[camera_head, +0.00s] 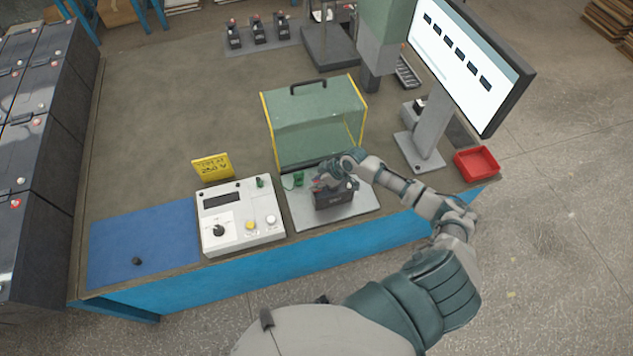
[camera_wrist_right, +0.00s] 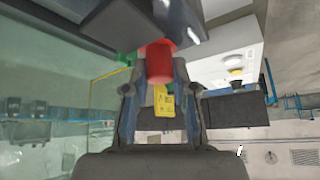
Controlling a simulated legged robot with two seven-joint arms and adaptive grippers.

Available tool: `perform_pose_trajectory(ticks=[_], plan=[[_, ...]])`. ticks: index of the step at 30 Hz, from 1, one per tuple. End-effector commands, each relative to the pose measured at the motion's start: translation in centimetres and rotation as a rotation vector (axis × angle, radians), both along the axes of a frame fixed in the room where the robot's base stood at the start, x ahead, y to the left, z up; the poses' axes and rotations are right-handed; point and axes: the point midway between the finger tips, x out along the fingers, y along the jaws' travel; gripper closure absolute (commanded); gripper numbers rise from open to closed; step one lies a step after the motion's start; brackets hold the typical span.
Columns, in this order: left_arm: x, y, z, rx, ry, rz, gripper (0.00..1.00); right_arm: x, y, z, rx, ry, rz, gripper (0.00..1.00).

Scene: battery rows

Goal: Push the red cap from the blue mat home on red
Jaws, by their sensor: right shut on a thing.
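The red cap (camera_wrist_right: 158,62) is between the fingertips of my right gripper (camera_wrist_right: 157,82) in the right wrist view. The gripper is shut on it. The cap is right at the dark battery (camera_wrist_right: 125,22); I cannot tell whether it is seated on a post. In the head view my right gripper (camera_head: 323,180) is low over the battery (camera_head: 335,200), which stands on a grey plate (camera_head: 299,216). A little red shows at the fingers there. The blue mat (camera_head: 140,235) lies at the left, with a black cap (camera_head: 136,261) on it. My left gripper is out of view.
A white tester box (camera_head: 239,219) with knobs stands left of the plate. A clear guard with yellow edges (camera_head: 315,120) stands close behind the gripper. A red tray (camera_head: 477,163) and a monitor (camera_head: 470,60) are at the right. The table's rear left is clear.

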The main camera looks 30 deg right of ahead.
Motion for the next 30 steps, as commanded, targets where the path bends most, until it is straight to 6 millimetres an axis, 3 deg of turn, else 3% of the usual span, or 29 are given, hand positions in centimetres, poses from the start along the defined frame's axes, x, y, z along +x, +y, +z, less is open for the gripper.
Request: perform_pose_trajectory(ticks=[8,9,12,18,21,22,30], plan=[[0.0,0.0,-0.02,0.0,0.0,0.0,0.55,-0.08,0.0,-0.18,0.0,0.004,0.0,0.96],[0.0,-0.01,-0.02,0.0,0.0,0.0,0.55,-0.09,-0.01,-0.19,0.0,0.004,0.0,0.67],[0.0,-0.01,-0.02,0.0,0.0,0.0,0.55,-0.07,-0.01,-0.17,0.0,0.002,0.0,0.45],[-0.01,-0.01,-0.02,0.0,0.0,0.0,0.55,-0.07,0.0,-0.1,0.0,0.001,0.001,0.45],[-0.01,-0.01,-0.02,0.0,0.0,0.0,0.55,-0.06,0.0,-0.09,0.0,0.001,0.001,0.22],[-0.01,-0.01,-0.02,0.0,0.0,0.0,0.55,-0.05,0.0,-0.08,0.0,0.001,0.001,0.2],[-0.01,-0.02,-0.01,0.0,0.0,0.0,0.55,-0.04,-0.01,-0.06,-0.001,0.001,0.0,0.2]])
